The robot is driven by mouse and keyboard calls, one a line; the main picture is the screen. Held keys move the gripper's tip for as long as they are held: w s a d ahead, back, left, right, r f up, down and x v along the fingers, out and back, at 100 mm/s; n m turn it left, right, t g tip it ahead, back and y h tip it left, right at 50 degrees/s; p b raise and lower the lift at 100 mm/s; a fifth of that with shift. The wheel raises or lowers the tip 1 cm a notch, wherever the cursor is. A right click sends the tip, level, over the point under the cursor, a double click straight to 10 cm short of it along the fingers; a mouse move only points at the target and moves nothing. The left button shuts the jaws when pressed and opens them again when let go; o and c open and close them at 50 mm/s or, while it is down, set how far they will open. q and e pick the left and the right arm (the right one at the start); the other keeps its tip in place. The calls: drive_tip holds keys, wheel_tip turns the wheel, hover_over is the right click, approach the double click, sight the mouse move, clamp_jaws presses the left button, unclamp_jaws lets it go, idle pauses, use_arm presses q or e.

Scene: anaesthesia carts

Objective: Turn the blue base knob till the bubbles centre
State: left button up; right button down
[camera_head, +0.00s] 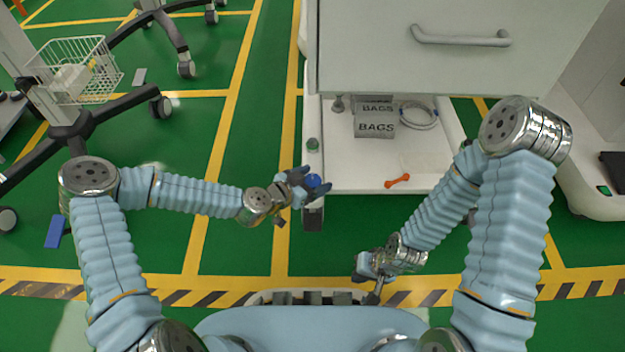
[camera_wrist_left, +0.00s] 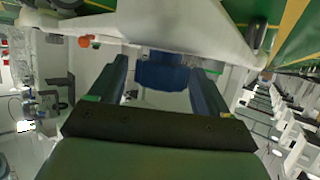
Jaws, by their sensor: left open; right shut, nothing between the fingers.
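The blue base knob (camera_head: 313,181) sits at the front left corner of the white cart's base. In the left wrist view the blue knob (camera_wrist_left: 163,73) is between my two fingers, with a gap on each side. My left gripper (camera_head: 310,184) is open around the knob and partly covers it in the head view. A small green round fitting (camera_head: 312,144), perhaps a bubble level, is on the base edge behind the knob; no bubble can be made out. My right gripper (camera_head: 371,287) is shut and empty, low in front of the cart.
The white cart (camera_head: 395,178) has a drawer handle (camera_head: 460,38) above its base. Boxes marked BAGS (camera_head: 375,124), a coiled tube (camera_head: 419,115) and an orange tool (camera_head: 397,181) lie on the base. A wheeled stand with a wire basket (camera_head: 75,70) is at the left.

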use_arm(q)
drive_tip(key=c, duration=1)
drive_tip(key=shift+o, duration=0.2)
drive_tip(key=shift+r+n+t+y, duration=0.1)
drive_tip(key=shift+n+t+y, duration=0.2)
drive_tip(key=shift+n, duration=0.1)
